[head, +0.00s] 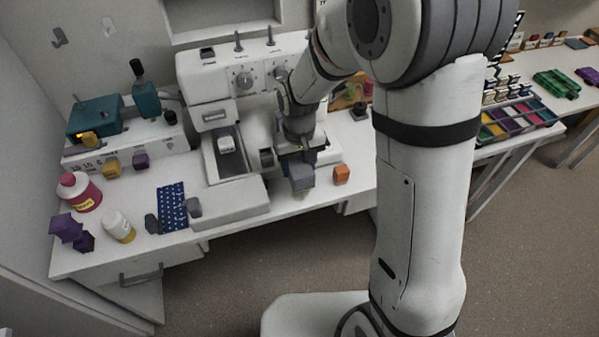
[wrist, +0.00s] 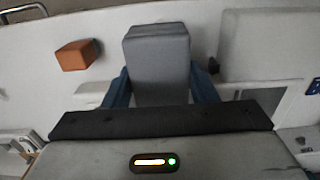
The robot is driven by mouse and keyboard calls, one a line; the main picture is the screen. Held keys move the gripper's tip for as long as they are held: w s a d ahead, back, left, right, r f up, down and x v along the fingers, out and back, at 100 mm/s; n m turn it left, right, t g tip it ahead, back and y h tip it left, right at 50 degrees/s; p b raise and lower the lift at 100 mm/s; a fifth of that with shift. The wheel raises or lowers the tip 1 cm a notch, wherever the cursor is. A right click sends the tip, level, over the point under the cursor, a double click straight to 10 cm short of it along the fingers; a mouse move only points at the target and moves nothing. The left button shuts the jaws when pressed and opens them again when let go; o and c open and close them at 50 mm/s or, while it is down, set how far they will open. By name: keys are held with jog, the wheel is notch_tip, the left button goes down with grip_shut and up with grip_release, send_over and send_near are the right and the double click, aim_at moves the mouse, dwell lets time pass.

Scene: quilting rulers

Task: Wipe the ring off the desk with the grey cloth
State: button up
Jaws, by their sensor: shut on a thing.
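The grey cloth (head: 301,177) looks like a folded, block-shaped pad and hangs below my gripper (head: 297,158) at the desk's front part, right of the sewing machine. In the wrist view the cloth (wrist: 158,62) is pinched between the two blue fingers of my gripper (wrist: 161,92). I cannot tell whether its underside touches the white desk (head: 338,198). I cannot make out the ring clearly in either view; the cloth and gripper hide part of the desk there.
An orange block (head: 341,174) stands close right of the cloth; it also shows in the wrist view (wrist: 76,55). The white sewing machine (head: 238,192) is close on the left. A blue dotted fabric (head: 172,207), a white bottle (head: 118,226) and a pink bottle (head: 80,192) stand further left.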

jog(key=shift+f, duration=0.1)
dwell(0.3)
jog(key=shift+f+b, duration=2.25)
jog(key=shift+f, duration=0.6)
jog(key=o, duration=1.1)
jog(key=shift+c, duration=0.7)
jog(key=shift+c, duration=0.6)
jog(key=shift+r, duration=0.2)
jog(key=shift+r+p, duration=0.65)
jog(key=shift+p, duration=0.05)
